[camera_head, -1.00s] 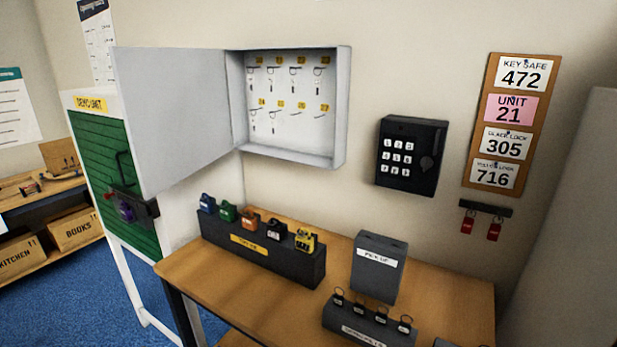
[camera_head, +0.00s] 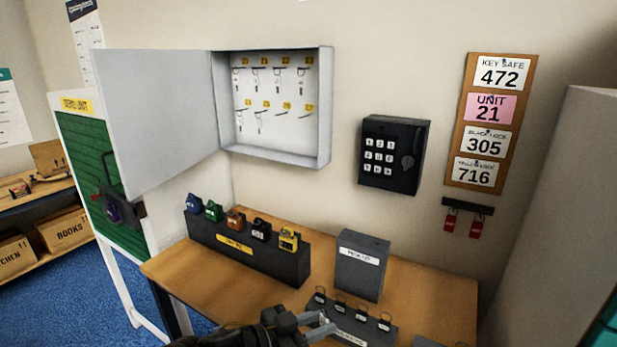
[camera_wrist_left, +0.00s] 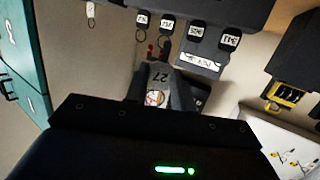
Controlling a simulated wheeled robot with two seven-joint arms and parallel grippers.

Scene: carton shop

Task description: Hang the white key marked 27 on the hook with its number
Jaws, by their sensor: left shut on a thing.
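My left gripper (camera_head: 322,325) is at the bottom of the head view, over the front of the table beside the small key rack. In the left wrist view it is shut on a key marked 27 (camera_wrist_left: 158,75), held between the fingertips. I cannot make out the key in the head view. The open key cabinet (camera_head: 325,110) is on the wall, far above and behind the gripper. It has two rows of hooks with yellow number labels, too small to read surely. Keys hang in the top row and lower left; the two lower right hooks look bare. My right gripper is not in view.
The cabinet door (camera_head: 155,110) swings out to the left. A padlock rack (camera_head: 290,265), a grey pick-up box (camera_head: 360,262) and a rack with several ringed tags (camera_head: 345,335) stand on the table (camera_head: 190,280). A keypad (camera_head: 394,155) and a number board (camera_head: 457,150) are on the wall.

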